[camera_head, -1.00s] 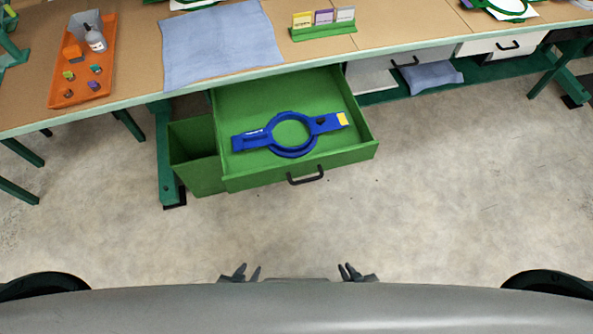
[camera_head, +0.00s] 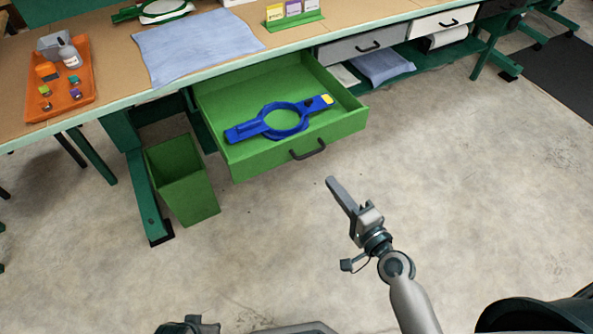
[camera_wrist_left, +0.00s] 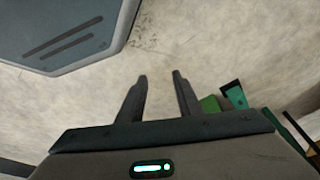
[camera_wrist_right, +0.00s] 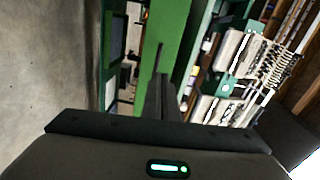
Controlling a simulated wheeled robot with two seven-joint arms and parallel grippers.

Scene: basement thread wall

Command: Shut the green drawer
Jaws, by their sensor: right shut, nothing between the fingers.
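The green drawer (camera_head: 250,155) stands pulled out from under the workbench, with a black handle (camera_head: 308,149) on its front. A blue ring-shaped frame (camera_head: 284,119) with two arms lies inside it. My right gripper (camera_head: 331,181) is shut and empty, in front of the drawer and a little below its handle in the picture, apart from it. In the right wrist view my shut fingers (camera_wrist_right: 159,75) point toward a green surface. My left gripper shows in the left wrist view (camera_wrist_left: 160,76), open and empty over the floor. Only a bit of the left arm shows at the bottom of the head view.
A green bin (camera_head: 184,182) stands on the floor left of the drawer, near a table leg (camera_head: 145,185). The workbench holds an orange tray (camera_head: 88,105) and a blue cloth (camera_head: 190,46). Grey (camera_head: 343,52) and white (camera_head: 427,28) drawers sit to the right. The floor in front is clear.

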